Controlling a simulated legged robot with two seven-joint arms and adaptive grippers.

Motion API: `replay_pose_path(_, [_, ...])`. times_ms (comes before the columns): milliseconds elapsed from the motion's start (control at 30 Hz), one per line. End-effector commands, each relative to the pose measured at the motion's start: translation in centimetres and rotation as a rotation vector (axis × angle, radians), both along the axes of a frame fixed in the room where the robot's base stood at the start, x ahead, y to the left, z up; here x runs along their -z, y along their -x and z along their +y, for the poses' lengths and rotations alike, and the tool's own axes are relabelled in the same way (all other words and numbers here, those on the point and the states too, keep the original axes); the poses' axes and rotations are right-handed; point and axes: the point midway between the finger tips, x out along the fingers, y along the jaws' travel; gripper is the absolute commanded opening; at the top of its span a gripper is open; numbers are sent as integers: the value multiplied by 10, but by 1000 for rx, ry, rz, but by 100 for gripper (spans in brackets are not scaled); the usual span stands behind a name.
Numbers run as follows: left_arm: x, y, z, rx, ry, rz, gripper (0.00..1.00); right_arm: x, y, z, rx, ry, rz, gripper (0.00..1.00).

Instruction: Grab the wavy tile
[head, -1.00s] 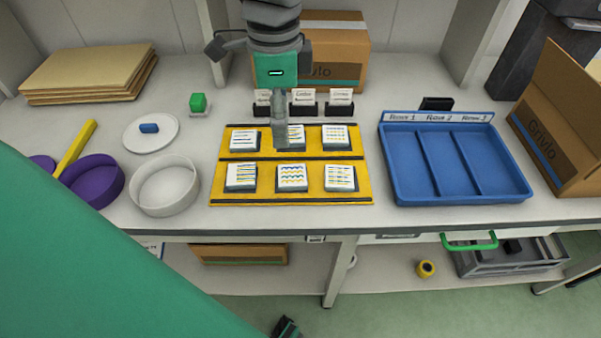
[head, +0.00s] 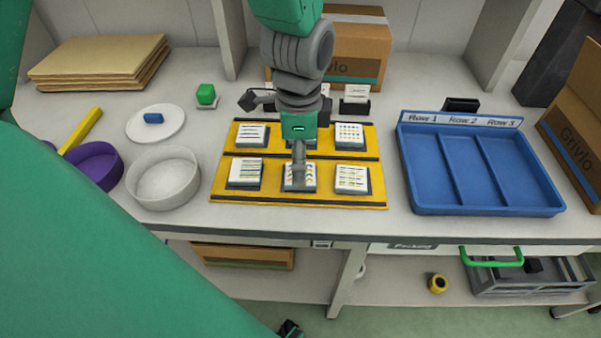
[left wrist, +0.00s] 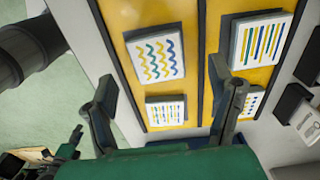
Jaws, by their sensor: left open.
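The wavy tile (head: 299,178) lies in the middle of the front row on the yellow mat (head: 225,197), partly hidden by my left gripper (head: 299,158). In the left wrist view the wavy tile (left wrist: 155,55) shows yellow and blue wavy lines on white. It lies ahead of the spread fingers of my left gripper (left wrist: 165,85), which is open and holds nothing. A dark piece at the bottom edge of the head view appears to be my right gripper (head: 289,328); its fingers cannot be made out.
Striped tiles (head: 244,173) and a dotted tile (head: 350,135) lie close around it. A blue three-row tray (head: 408,185) stands right; a white round dish (head: 165,180) and purple dish (head: 100,165) stand left. Card holders and a cardboard box (head: 362,45) are behind.

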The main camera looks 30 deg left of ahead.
Motion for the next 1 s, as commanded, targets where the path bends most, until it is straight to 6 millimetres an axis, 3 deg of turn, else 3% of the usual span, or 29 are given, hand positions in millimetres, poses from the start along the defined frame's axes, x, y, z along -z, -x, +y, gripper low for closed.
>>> replay_pose_path(33, [12, 2, -1, 2, -2, 5, 76, 4, 0, 0, 0, 0, 0, 40])
replay_pose_path(200, [35, 2, -2, 1, 0, 5, 76, 9, 0, 0, 0, 0, 0, 40])
replay_pose_path(500, [39, 2, -2, 1, -1, 2, 76, 9, 0, 0, 0, 0, 0, 40])
replay_pose_path(533, [39, 2, -2, 1, -1, 2, 72, 9, 0, 0, 0, 0, 0, 40])
replay_pose_path(600, [39, 2, -2, 1, -1, 2, 48, 9, 0, 0, 0, 0, 0, 40])
replay_pose_path(700, [39, 2, -2, 1, -1, 3, 19, 9, 0, 0, 0, 0, 0, 40])
replay_pose_path(1000, [38, 2, -2, 1, -1, 3, 19, 9, 0, 0, 0, 0, 0, 40])
